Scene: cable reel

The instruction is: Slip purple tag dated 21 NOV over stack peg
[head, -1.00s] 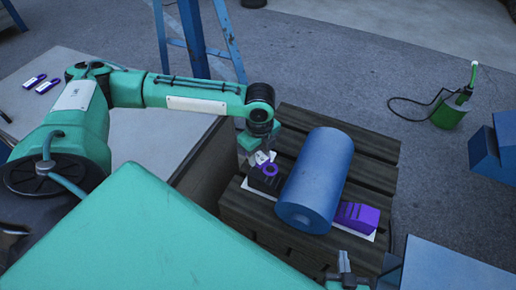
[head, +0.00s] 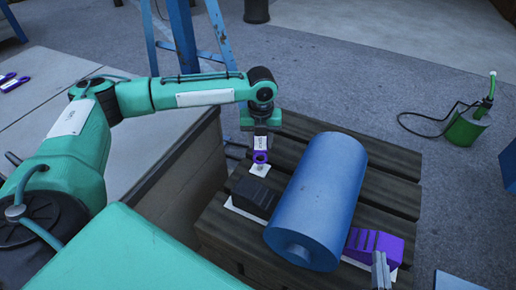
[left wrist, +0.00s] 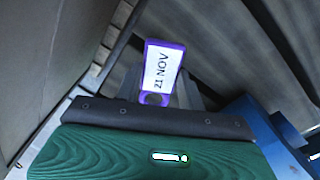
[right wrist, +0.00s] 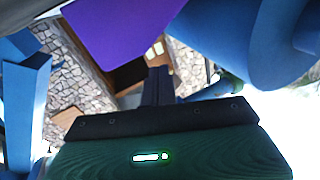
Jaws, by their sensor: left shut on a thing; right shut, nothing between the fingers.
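I cannot make out a peg there, or tell whether the ring touches anything. My right gripper (head: 380,271) is shut and empty near the purple wedge. It also shows in the right wrist view (right wrist: 158,88).
A blue roll (head: 318,200) lies on the dark slatted pallet (head: 385,188) between a black wedge (head: 255,196) and a purple wedge (head: 374,245). More purple tags (head: 12,82) lie on the grey table (head: 60,70) at left. A green can (head: 466,128) stands on the floor at right.

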